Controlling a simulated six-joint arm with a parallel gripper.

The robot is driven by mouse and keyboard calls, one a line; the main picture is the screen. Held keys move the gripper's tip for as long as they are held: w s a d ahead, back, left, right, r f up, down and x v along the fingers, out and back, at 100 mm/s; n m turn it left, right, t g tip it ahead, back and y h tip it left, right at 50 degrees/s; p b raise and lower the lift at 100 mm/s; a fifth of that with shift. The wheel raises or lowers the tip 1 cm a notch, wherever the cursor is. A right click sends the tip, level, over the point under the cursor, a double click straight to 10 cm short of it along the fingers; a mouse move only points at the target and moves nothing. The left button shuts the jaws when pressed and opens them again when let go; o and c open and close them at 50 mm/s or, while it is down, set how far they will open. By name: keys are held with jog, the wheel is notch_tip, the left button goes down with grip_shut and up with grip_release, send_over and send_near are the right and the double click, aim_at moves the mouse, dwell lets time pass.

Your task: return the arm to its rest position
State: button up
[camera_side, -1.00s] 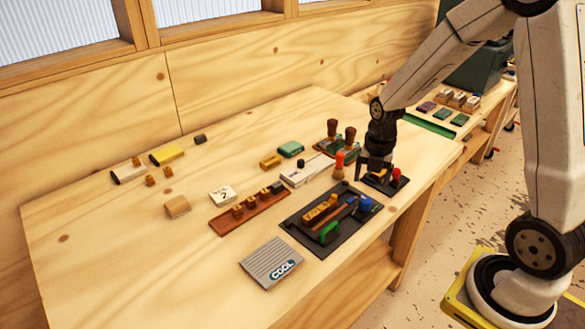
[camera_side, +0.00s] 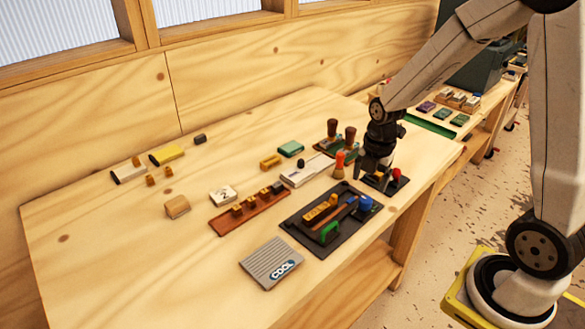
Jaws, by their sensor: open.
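My gripper (camera_side: 373,174) is at the right part of the wooden workbench, pointing down. It is open, and no object shows between its fingers. It is low over a small black tray (camera_side: 378,188) with a red knob (camera_side: 396,174) on it. The gripper hides part of that tray, and I cannot tell whether the fingertips touch it. My arm reaches in from the right side of the view.
Close left are an orange-topped brush (camera_side: 340,160) and a dark tool tray (camera_side: 295,222). Two dark-handled stamps (camera_side: 333,128) stand behind. The bench (camera_side: 110,245) is clear at front left.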

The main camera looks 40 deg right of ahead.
jog(key=s+a+m+t, duration=0.1)
jog(key=a+m, duration=0.3)
jog(key=m, duration=0.6)
jog(key=s+a+r+m+t, duration=0.1)
jog(key=s+a+m, duration=0.3)
jog(key=m, duration=0.6)
jog(key=shift+s+a+r, duration=0.3)
jog(key=shift+s+a, duration=0.05)
jog(key=shift+a, duration=0.1)
